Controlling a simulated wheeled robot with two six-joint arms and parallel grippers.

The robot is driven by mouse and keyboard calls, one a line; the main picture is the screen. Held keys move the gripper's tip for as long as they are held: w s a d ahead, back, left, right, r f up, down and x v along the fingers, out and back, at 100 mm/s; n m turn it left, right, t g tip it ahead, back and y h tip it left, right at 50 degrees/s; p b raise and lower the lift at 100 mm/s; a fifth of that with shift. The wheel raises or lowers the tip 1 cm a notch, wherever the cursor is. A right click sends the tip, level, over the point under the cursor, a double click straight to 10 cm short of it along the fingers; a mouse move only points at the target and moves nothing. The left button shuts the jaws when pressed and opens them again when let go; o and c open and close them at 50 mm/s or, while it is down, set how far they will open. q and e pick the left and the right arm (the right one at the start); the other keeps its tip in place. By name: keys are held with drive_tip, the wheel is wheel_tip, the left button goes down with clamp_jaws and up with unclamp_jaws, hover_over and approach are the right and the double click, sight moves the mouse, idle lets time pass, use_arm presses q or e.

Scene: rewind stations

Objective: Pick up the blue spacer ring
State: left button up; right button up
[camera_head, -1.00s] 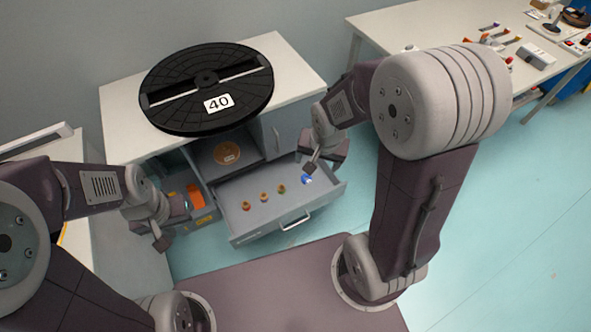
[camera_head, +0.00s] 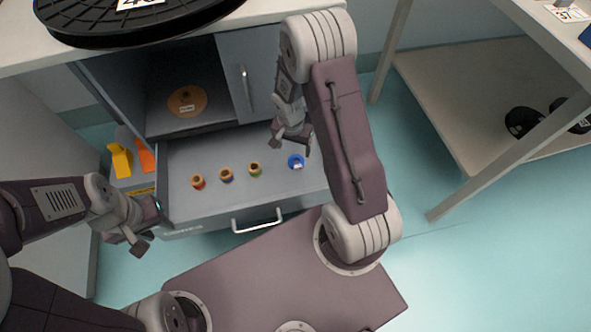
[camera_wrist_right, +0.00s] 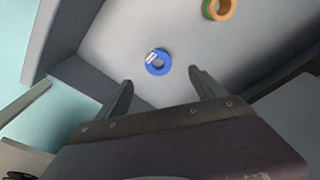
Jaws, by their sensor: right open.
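The blue spacer ring (camera_head: 296,161) lies flat in the open drawer (camera_head: 222,207), toward its right end. It carries a small white label. In the right wrist view the blue ring (camera_wrist_right: 158,62) lies on the drawer floor, beyond and between my fingertips. My right gripper (camera_head: 292,146) hangs above the drawer close to the ring; in the right wrist view the gripper (camera_wrist_right: 160,85) is open and empty. My left gripper (camera_head: 146,232) is outside the drawer's left front corner; its jaw gap is not clear.
Several other rings stand left in the drawer: a red-orange one (camera_head: 198,182), a purple-orange one (camera_head: 227,175) and a green-orange one (camera_head: 255,170). The drawer walls surround them. A black reel (camera_head: 140,25) lies on the cabinet top. A table (camera_head: 470,110) stands at the right.

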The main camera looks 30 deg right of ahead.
drive_tip(key=b, duration=0.3)
hover_over(296, 163)
drive_tip(key=f, duration=0.3)
drive_tip(key=s+a+f, duration=0.1)
drive_tip(key=shift+f, duration=0.4)
drive_tip(key=shift+w+r, duration=0.1)
drive_tip(key=f+b, duration=0.4)
drive_tip(key=f, duration=0.1)
drive_tip(key=shift+w+d+f, duration=0.1)
drive_tip(key=shift+d, duration=0.3)
drive_tip(key=shift+c, duration=0.7)
use_arm(q)
wheel_tip(296, 163, down, 8)
use_arm(e)
drive_tip(key=c, duration=1.3)
